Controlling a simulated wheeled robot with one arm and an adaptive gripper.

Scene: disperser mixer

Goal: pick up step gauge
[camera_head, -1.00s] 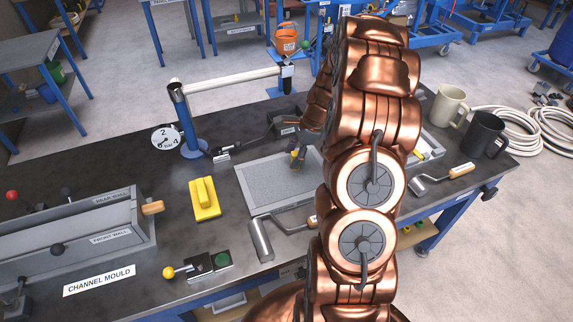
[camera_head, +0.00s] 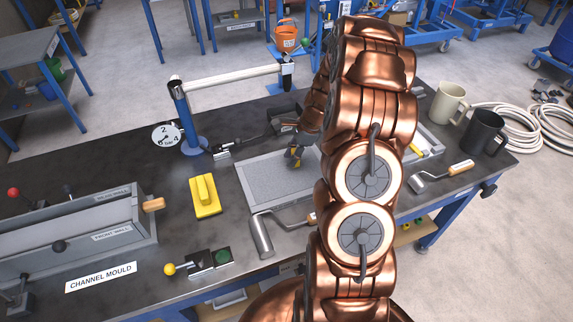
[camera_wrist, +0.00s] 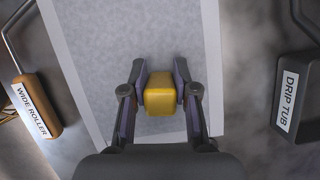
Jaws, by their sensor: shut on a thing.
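The yellow block between my fingertips, which I take to be the step gauge (camera_wrist: 160,97), shows in the wrist view with one flat end towards the camera. My gripper (camera_wrist: 160,90) is shut on it, one dark finger on each side. In the head view my gripper (camera_head: 294,156) is over the grey flat tray (camera_head: 262,187), partly hidden by my copper arm. Only a small bit of yellow shows there. The gauge's lower part is hidden, and I cannot tell whether it touches the tray.
The wide roller (camera_head: 262,237) lies in front of the tray, and the drip tub (camera_wrist: 291,103) is behind it. A yellow float (camera_head: 205,195), a blue post (camera_head: 187,115) with a gauge dial and the channel mould (camera_head: 70,225) stand left. Two mugs (camera_head: 485,132) stand right.

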